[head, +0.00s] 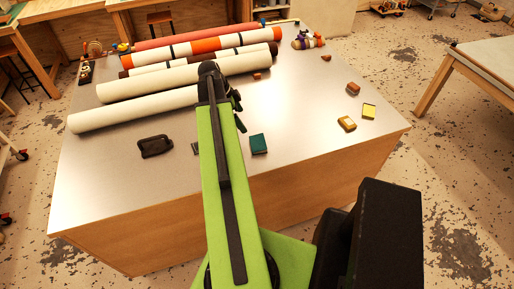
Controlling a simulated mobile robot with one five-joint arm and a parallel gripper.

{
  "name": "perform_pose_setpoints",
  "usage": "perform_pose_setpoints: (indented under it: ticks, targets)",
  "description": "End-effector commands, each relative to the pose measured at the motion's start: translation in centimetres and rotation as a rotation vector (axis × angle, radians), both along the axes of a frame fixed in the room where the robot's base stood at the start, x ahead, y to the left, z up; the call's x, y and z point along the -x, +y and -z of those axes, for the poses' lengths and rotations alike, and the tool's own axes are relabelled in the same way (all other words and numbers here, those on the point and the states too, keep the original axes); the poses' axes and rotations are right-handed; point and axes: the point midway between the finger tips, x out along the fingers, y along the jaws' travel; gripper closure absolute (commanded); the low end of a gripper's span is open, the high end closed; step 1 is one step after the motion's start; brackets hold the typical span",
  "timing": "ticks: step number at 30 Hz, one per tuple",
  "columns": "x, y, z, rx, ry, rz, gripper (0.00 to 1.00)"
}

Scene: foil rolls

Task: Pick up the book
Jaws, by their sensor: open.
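A small dark teal thing with a flat top (258,144) lies near the front edge of the grey table. It looks like the book, but it is too small to be sure. My gripper (238,110) is the dark part at the end of my green arm, above the table. It is behind and a little left of the teal thing, apart from it. The gripper is partly hidden by my arm. It is open, and I see nothing held in it.
Several long rolls (185,78) lie across the back left of the metal table (300,100). A black tray-like thing (155,146) is at the front left. The table's middle right is mostly clear.

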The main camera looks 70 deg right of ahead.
Motion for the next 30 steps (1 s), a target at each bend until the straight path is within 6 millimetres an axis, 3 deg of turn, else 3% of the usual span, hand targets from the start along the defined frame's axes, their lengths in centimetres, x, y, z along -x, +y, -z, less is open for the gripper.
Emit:
perform_pose_setpoints:
  ticks: [15, 23, 30]
  targets:
    - [3.5, -1.9, 10.6, -0.001, -0.001, -0.001, 0.0]
    - [4.0, -2.1, 11.1, -0.001, 0.0, -0.003, 0.0]
    - [5.1, -2.4, 14.7, -0.002, 0.0, -0.001, 0.0]
